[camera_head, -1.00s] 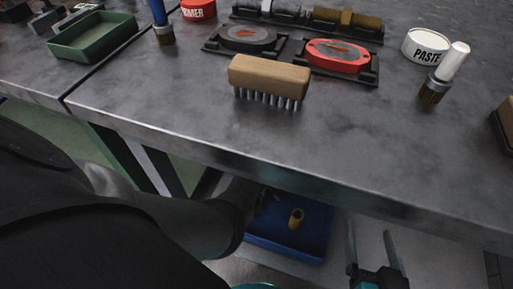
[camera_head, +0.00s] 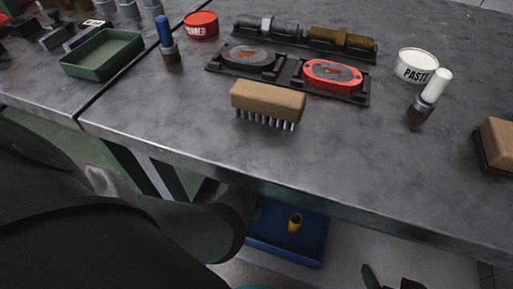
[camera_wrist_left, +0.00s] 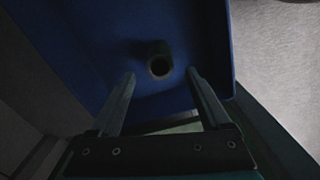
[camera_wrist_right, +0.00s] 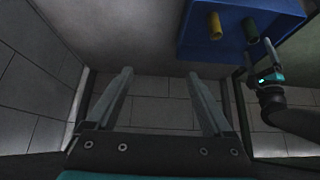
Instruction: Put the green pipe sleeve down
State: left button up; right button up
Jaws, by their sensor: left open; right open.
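The green pipe sleeve (camera_wrist_right: 250,30) stands in the blue tray (camera_wrist_right: 295,13) below the table, in the right wrist view. In the left wrist view the sleeve (camera_wrist_left: 159,65) looks dark, its round opening facing the camera. In the head view my left arm hides most of that spot. My right gripper (camera_wrist_right: 158,75) is open and empty over the floor, away from the tray; only a dark part shows at the head view's bottom edge.
A yellow sleeve (camera_head: 295,222) stands in the same blue tray (camera_head: 285,252). The grey table (camera_head: 340,150) overhangs the tray's back part. On it are a brush (camera_head: 268,100), a green tray (camera_head: 104,55), a paste tin (camera_head: 417,66) and a red tin (camera_head: 200,25).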

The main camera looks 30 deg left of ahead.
pick_arm(q)
jog(key=shift+r+p, duration=0.4)
jog(key=shift+r, duration=0.25)
pick_arm(e)
jog(key=shift+s+d+r+g+h, duration=0.25)
jog(key=shift+s+d+g, duration=0.2)
jog(key=shift+s+d, duration=0.15)
jog(key=shift+s+d+r+g+h, duration=0.15)
jog(key=shift+s+d+g+h, duration=0.1)
jog(key=shift+s+d+g, duration=0.3)
pick_arm(q)
jog(key=shift+s, duration=0.1)
pick_arm(e)
jog(key=shift+s, duration=0.1)
